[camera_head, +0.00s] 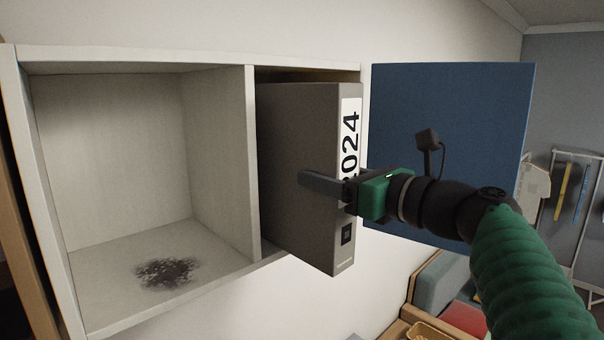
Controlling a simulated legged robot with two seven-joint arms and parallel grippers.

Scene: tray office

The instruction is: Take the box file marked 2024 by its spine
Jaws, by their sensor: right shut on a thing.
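The grey box file (300,140) marked 2024 stands upright in the right compartment of the white wall shelf (250,160). Its spine, with the white 2024 label (350,120), faces right and juts out past the shelf's front edge. My right gripper (322,185) comes in from the right and is shut on the file at its spine. One dark finger lies along the file's near side; the other finger is hidden behind it. The gripper covers part of the label. My left gripper is not in view.
The left compartment is empty apart from a dark speckled patch (167,273) on its floor. A blue panel (450,110) stands right of the shelf, behind my right arm. A rack (577,200) stands at far right. A tan basket (428,332) shows low down.

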